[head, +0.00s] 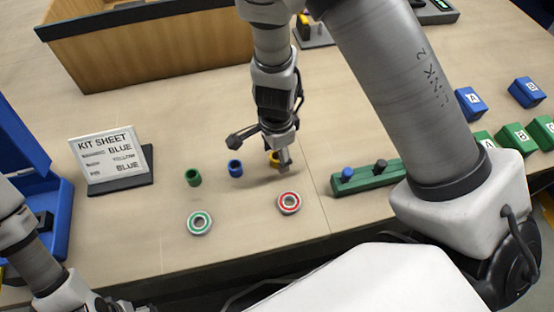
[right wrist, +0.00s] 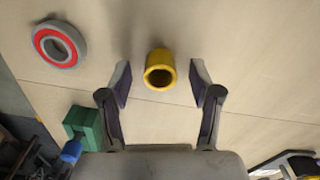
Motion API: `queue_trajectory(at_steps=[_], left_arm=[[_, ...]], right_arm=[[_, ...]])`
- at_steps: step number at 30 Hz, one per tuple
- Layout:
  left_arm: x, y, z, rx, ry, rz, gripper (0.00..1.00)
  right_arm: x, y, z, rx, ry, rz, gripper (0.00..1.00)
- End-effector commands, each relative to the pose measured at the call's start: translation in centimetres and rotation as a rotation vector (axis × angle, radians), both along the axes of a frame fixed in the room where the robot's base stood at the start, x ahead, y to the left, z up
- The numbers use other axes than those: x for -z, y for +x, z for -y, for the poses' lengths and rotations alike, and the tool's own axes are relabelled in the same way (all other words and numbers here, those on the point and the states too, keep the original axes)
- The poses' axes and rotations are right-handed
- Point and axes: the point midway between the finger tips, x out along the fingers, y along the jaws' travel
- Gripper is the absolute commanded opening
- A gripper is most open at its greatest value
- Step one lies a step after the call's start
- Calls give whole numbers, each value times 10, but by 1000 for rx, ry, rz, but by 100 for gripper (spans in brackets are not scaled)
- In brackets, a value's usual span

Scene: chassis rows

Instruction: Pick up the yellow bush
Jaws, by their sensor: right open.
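The yellow bush (right wrist: 160,77) is a short hollow cylinder standing on the table. In the right wrist view it lies between the tips of my right gripper (right wrist: 160,84), with a gap on each side. The gripper is open and holds nothing. In the head view the right gripper (head: 281,160) points down at the yellow bush (head: 273,158), which is partly hidden behind it. My left arm enters at the lower left of the head view, but its gripper does not show.
A blue bush (head: 235,168) and a green bush (head: 193,177) stand to the left. A red-ringed bearing (head: 289,203) and a green-ringed one (head: 199,222) lie in front. A green block with pins (head: 366,178) is to the right. A kit sheet (head: 107,156) stands at left.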

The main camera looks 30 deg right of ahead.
Motion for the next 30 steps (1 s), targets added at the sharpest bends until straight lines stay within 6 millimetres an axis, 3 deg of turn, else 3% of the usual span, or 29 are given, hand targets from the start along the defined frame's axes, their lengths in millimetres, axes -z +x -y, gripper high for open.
queue_trajectory(at_steps=[1, 8, 9, 12, 13, 24, 30], left_arm=[[9, 0, 0, 0, 0, 0, 82], [7, 0, 0, 0, 0, 0, 82], [7, 0, 0, 0, 0, 0, 82], [7, 0, 0, 0, 0, 0, 82], [7, 0, 0, 0, 0, 0, 82], [6, 0, 0, 0, 0, 0, 82], [-6, 0, 0, 0, 0, 0, 82]], right_arm=[[11, 0, 0, -1, 0, -1, 63], [11, 0, 0, -1, 0, 1, 63], [11, 0, 0, -1, 0, 1, 56], [11, 0, 0, -1, 0, 1, 22], [11, 0, 0, -1, 0, 1, 16], [10, 0, 0, -1, 0, 1, 16], [0, 1, 2, -2, 0, 1, 16]])
